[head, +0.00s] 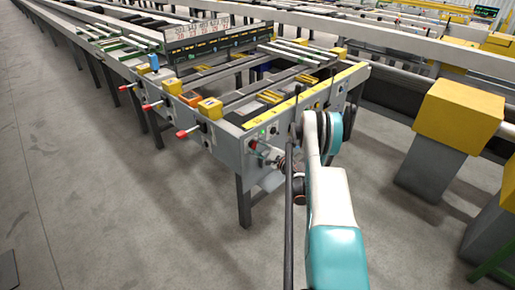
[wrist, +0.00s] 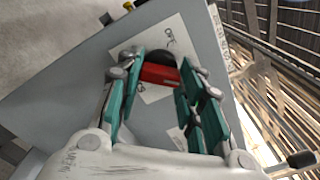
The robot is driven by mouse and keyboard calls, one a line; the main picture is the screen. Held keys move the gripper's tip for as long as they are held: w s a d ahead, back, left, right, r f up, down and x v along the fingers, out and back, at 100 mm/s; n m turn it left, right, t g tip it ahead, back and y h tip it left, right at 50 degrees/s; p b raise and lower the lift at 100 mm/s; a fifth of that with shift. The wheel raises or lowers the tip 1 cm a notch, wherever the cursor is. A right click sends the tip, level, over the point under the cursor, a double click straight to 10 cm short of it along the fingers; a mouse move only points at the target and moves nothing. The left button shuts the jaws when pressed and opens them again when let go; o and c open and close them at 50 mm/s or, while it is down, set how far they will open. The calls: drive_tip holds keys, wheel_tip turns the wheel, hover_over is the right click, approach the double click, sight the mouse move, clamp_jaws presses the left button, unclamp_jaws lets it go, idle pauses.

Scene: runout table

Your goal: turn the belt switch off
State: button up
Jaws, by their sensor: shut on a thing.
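The belt switch has a red handle (wrist: 160,75) in front of a dark round base on a white plate (wrist: 182,36), fixed to a grey panel. My gripper (wrist: 158,84) has its teal fingers on both sides of the red handle, shut on it. In the wrist view the handle lies roughly across, slightly tilted, between the fingertips. In the head view my gripper (head: 272,163) is at the front corner of the runout table (head: 232,150), facing its side panel. The switch is hard to make out there.
Several red-tipped levers (head: 188,133) stick out along the table's left side. A yellow strip runs along the front rail (head: 325,87). A yellow box on a grey post (head: 459,112) stands at the right. Bare floor (head: 90,220) is free at the left.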

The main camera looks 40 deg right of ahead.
drive_tip(key=n, duration=0.8)
drive_tip(key=shift+n, duration=0.3)
drive_tip(key=n, duration=0.4)
drive_tip(key=shift+a+n, duration=0.1)
drive_tip(key=shift+n, duration=0.2)
drive_tip(key=shift+f+n, duration=0.1)
drive_tip(key=shift+n, duration=1.8)
drive_tip(key=o, duration=1.1)
drive_tip(key=shift+c, duration=0.2)
